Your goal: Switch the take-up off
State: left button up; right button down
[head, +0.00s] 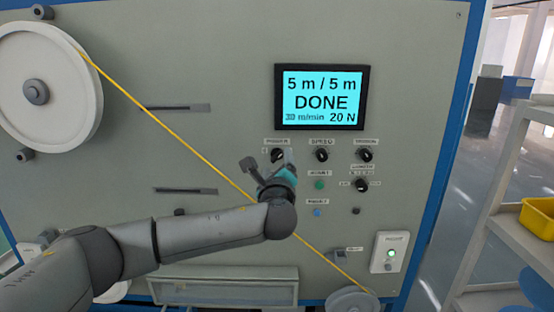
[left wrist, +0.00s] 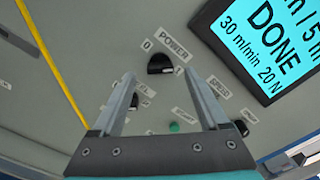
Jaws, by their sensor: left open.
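The black POWER knob (head: 277,155) is on the grey machine panel, below the left part of the lit display (head: 323,97), which reads "5 m / 5 m DONE". In the left wrist view the POWER knob (left wrist: 161,63) lies just beyond and between my fingertips, with a 0 to its left and a mark at its right that looks like a 1. I cannot tell which way it is set. My left gripper (head: 268,162) is open and empty, in front of the knob; it also shows in the left wrist view (left wrist: 159,78). My right gripper is not in view.
The SPEED knob (head: 321,155) and TENSION knob (head: 365,155) sit right of POWER; a green button (head: 319,185) is below. A yellow cable (head: 165,128) runs diagonally from the white spool (head: 38,90), passing near my arm. A shelf with a yellow bin (head: 538,217) stands right.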

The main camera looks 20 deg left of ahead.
aim_at(277, 156)
pick_arm(q)
jog(key=shift+x, duration=1.25)
grip_shut()
